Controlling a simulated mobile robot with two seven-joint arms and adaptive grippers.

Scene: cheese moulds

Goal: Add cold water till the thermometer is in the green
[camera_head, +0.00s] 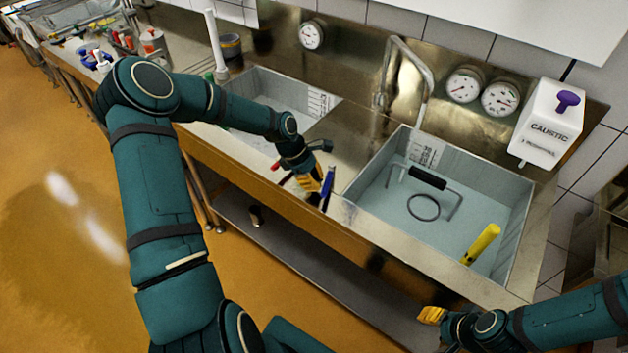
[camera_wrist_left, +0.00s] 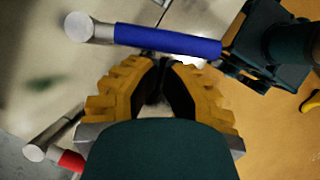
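A blue-handled lever (camera_head: 327,188) stands at the sink's front edge, with a red-handled lever (camera_head: 277,165) to its left. My left gripper (camera_head: 313,180) is right beside the blue lever. In the left wrist view, the fingertips (camera_wrist_left: 160,66) come together just below the blue handle (camera_wrist_left: 168,40) with nothing visible between them; contact is unclear. The red handle (camera_wrist_left: 70,160) is at lower left. Round dials (camera_head: 463,85) (camera_head: 500,98) (camera_head: 311,36) hang on the backsplash; their colours are too small to read. My right gripper (camera_head: 432,315) is at lower right, its opening unclear.
The right basin (camera_head: 527,222) holds water, a black-handled wire tool (camera_head: 428,178) and a yellow stick (camera_head: 482,243). A tall faucet (camera_head: 425,75) rises behind it. A left basin (camera_head: 250,82) is partly hidden by my arm. A caustic dispenser (camera_head: 547,125) hangs at right.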

